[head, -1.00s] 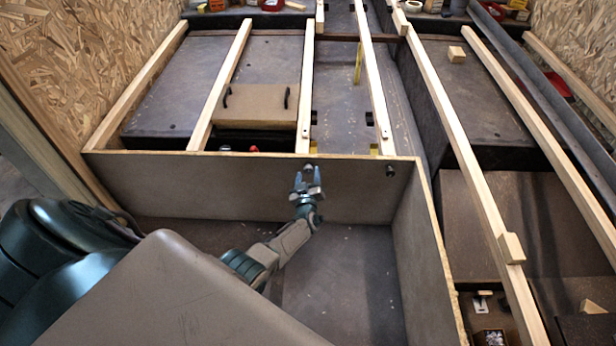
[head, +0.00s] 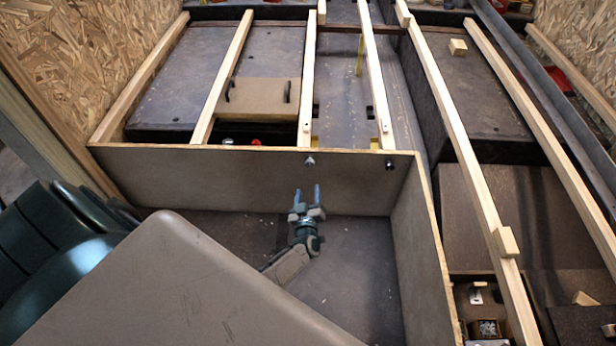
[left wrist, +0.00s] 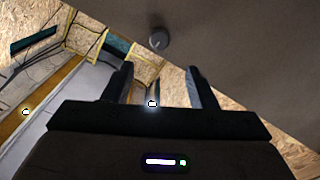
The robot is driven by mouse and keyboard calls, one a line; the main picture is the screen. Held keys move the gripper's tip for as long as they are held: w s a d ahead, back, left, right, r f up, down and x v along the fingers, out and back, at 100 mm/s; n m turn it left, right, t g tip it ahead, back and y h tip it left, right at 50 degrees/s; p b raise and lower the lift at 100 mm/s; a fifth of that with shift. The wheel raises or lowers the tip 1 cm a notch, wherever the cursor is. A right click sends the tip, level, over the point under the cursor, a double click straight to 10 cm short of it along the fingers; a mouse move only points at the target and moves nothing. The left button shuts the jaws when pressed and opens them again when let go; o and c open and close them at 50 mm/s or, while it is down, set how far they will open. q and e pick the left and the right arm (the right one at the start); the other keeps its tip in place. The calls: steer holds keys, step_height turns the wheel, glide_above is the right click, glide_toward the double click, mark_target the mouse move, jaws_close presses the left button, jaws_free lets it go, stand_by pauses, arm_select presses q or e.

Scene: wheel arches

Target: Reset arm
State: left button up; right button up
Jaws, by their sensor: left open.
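My left gripper (head: 307,196) is open and empty in the head view, over the floor of the recess in front of the grey panel (head: 200,180). Its two fingers point toward the panel and stand apart from it. In the left wrist view the two fingers (left wrist: 160,85) are spread with nothing between them. A small knob (head: 309,161) sits near the panel's top edge, beyond the fingertips; a round knob (left wrist: 159,41) shows above the fingers in the left wrist view. My right gripper is not in view.
A second, dark knob (head: 388,165) is on the panel to the right. A side panel (head: 420,250) closes the recess on the right. Long wooden beams (head: 470,170) run beyond. A brown box lid with two handles (head: 262,96) lies between beams. The recess floor (head: 350,260) is clear.

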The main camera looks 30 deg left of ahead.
arm_select(q)
steer(key=shift+s+d, duration=0.1)
stand_by(0.5)
